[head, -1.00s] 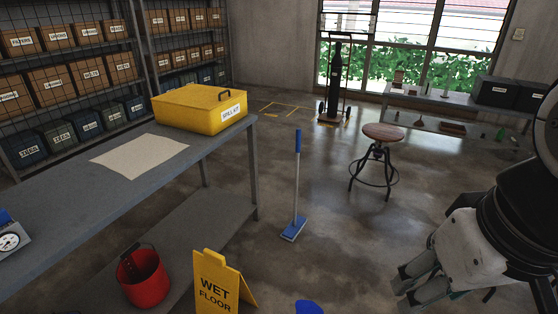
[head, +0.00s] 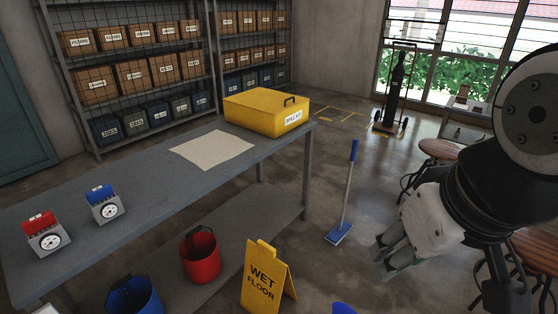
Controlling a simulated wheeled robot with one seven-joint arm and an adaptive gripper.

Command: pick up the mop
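The mop (head: 346,195) stands upright on the concrete floor, with a blue grip at the top, a pale pole and a flat blue head. It is right of the workbench and left of my arm in the head view. My gripper (head: 382,256) is at the right, nearer the camera than the mop and apart from it. Its fingers point down and left, with a gap showing between them and nothing seen in it.
The grey workbench (head: 135,190) carries a yellow spill kit box (head: 262,115) and two gauges. A yellow wet floor sign (head: 262,280) stands in front of the mop. Stools stand behind my arm.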

